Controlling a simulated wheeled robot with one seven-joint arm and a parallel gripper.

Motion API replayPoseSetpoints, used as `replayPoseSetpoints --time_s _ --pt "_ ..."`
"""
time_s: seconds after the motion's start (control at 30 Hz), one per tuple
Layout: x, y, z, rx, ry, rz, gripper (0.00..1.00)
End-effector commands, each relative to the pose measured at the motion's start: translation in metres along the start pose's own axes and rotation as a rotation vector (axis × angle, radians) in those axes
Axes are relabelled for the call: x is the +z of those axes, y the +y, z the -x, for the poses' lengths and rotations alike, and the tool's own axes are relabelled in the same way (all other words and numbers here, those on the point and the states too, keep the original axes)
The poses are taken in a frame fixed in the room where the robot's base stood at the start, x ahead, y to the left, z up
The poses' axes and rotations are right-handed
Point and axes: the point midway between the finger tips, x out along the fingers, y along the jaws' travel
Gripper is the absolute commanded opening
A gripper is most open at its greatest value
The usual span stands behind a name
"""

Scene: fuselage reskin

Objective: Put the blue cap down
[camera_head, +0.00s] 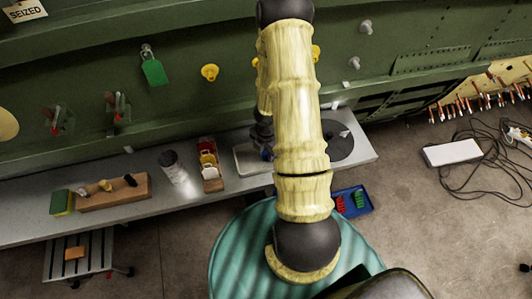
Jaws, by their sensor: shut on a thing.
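My gripper (265,146) is dark and mostly hidden behind my own pale yellow arm, over the grey bench (225,195). A small blue thing, which looks like the blue cap (267,154), shows at its tip. My gripper is shut on it. The cap is at the right edge of a pale tray (247,160) on the bench; I cannot tell whether it touches the tray or hangs above it.
A dark round disc (344,142) lies right of my arm. Left are a container of red, yellow and white pieces (209,165), a grey-and-black cylinder (172,166), a wooden block (115,192) and a sponge (62,202). The green fuselage wall (205,105) rises behind.

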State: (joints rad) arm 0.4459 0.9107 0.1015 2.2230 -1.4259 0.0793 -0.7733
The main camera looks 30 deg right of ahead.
Motion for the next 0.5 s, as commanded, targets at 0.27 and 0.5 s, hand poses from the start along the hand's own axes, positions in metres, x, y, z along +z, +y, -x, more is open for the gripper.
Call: replayPoseSetpoints --time_s 0.27,0.5 --pt "-0.0001 0.0 -0.0001 0.0 0.0 0.0 0.52" --pt "0.0 0.0 0.0001 0.0 0.0 0.0 0.52"
